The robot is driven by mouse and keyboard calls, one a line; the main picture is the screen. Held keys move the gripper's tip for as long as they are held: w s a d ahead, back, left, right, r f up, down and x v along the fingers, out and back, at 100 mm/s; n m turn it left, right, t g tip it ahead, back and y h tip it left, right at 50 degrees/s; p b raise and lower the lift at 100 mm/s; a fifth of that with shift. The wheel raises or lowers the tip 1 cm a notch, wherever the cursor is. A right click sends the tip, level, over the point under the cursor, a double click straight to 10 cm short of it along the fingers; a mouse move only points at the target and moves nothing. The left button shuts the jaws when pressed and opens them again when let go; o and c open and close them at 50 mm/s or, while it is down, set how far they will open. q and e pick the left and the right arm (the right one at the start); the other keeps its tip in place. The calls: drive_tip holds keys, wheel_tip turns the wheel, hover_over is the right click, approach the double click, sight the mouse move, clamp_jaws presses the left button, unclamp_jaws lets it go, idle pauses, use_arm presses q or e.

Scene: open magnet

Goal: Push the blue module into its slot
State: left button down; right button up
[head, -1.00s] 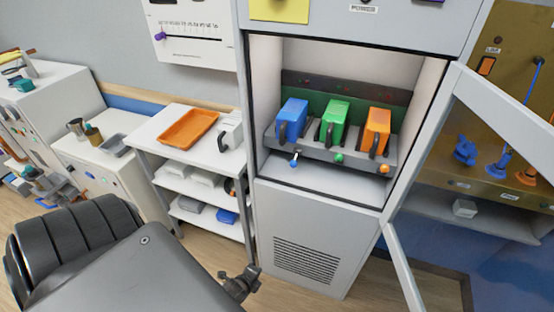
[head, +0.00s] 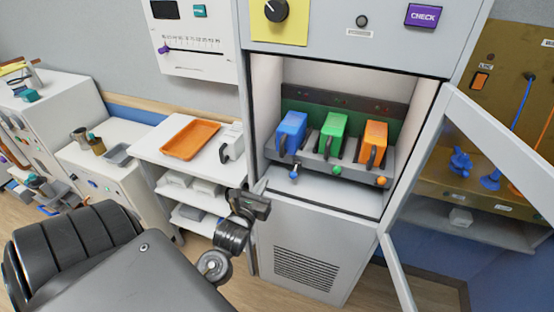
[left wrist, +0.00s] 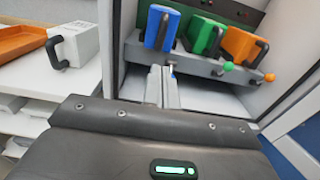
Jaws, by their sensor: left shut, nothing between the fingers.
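The blue module (head: 291,132) stands in the leftmost bay of a grey rack (head: 340,170) inside the open cabinet, its dark handle facing out. A small lever with a blue knob (head: 294,175) sits below it. I cannot tell how deep the module sits. My left gripper (head: 263,187) is shut and empty, at the lower left front of the cabinet opening, apart from the module. In the left wrist view, its closed fingers (left wrist: 168,72) point toward the rack, below the blue module (left wrist: 162,28), and partly hide the blue knob. My right gripper is not in view.
A green module (head: 333,133) and an orange module (head: 373,140) stand right of the blue one. The open glazed door (head: 470,170) is at the right. A white shelf cart (head: 150,150) with an orange tray (head: 190,140) stands left of the cabinet.

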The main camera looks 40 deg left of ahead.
use_arm(q)
drive_tip(key=p, duration=0.4)
approach(280, 154)
drive_tip(key=x, duration=0.5)
drive_tip(key=shift+r, duration=0.2)
drive_tip(key=shift+x, duration=0.95)
drive_tip(key=shift+f, duration=0.15)
